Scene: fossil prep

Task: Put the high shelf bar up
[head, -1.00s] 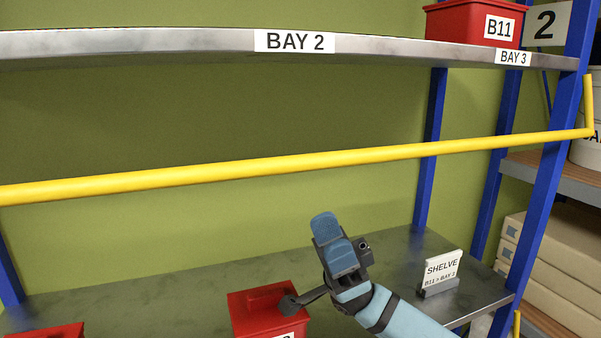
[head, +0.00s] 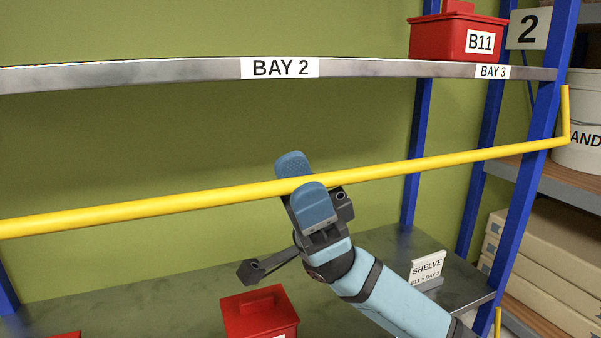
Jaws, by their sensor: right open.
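The high shelf bar (head: 425,164) is a long yellow bar running across the head view below the upper shelf, with an upturned end at the right blue post. My right gripper (head: 302,184) is at the bar's middle. Its two blue fingers are open, one behind the bar and one in front of it, so the bar passes between them. I cannot tell whether the fingers touch the bar. My left gripper is not in view.
The upper shelf (head: 400,70) carries a red B11 bin (head: 455,38) near BAY 3. On the lower shelf (head: 150,305) stand a red lidded bin (head: 260,312) and a SHELVE sign (head: 427,270). A blue post (head: 523,190) stands at right, with boxes beyond.

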